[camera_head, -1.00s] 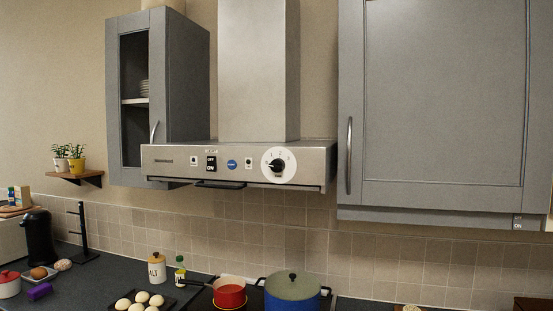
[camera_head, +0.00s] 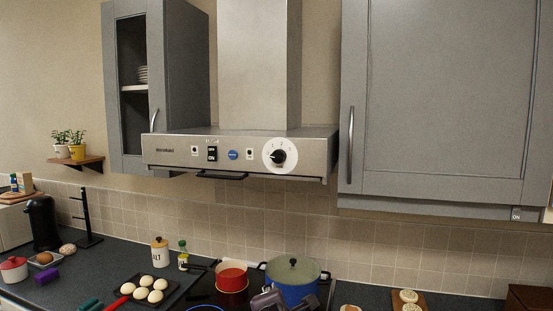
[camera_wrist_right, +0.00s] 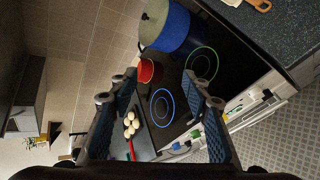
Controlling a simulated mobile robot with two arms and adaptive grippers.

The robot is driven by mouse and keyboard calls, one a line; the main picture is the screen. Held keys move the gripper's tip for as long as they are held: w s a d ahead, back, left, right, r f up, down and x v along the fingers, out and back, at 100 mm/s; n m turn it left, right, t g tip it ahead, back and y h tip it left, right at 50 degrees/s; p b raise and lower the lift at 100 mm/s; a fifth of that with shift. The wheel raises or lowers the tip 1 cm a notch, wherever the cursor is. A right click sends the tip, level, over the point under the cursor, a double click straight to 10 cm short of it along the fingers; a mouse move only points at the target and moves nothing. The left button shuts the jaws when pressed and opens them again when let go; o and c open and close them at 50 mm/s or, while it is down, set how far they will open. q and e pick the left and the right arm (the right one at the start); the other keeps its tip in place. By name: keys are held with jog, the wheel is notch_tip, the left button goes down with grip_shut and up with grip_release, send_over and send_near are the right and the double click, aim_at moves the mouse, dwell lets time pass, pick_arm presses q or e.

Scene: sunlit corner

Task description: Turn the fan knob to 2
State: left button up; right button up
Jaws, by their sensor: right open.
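The fan knob (camera_head: 278,156) is a black knob on a round white dial at the right of the steel hood's front panel. Its narrow end looks turned to the left, but the dial's marks are too small to read surely. The range hood (camera_head: 165,151) hangs above the stove. My right gripper (camera_head: 268,301) shows at the bottom edge of the head view, in front of the blue pot and well below the knob. In the right wrist view its two fingers (camera_wrist_right: 155,118) are spread with nothing between them. My left gripper is not in view.
A blue pot (camera_head: 297,291) and a red pot (camera_head: 232,279) stand on the stove. A tray with several eggs (camera_head: 149,289) lies to their left. Grey cabinets (camera_head: 440,100) flank the hood. The space before the hood panel is clear.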

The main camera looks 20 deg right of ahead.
jog(key=w+r+n+t+h, duration=0.1)
jog(key=w+r+n, duration=0.15)
jog(key=r, duration=0.65)
jog(key=w+r+n+t+h, duration=0.1)
jog(key=w+r+n, duration=0.15)
jog(key=r, duration=0.55)
jog(key=n+t+h, duration=0.2)
jog(key=h, duration=0.1)
send_near(277, 159)
jog(key=x, duration=0.2)
jog(key=p+x, duration=0.2)
jog(key=x, duration=0.1)
jog(key=p+x, duration=0.2)
jog(key=x, duration=0.1)
jog(key=shift+w+d+r, duration=0.15)
jog(key=shift+r, duration=0.1)
jog(key=shift+w+d+f, duration=0.1)
jog(key=shift+w+d, duration=0.15)
jog(key=shift+w, duration=0.3)
jog(key=shift+c, duration=0.7)
jog(key=shift+f, duration=0.1)
jog(key=c, duration=1)
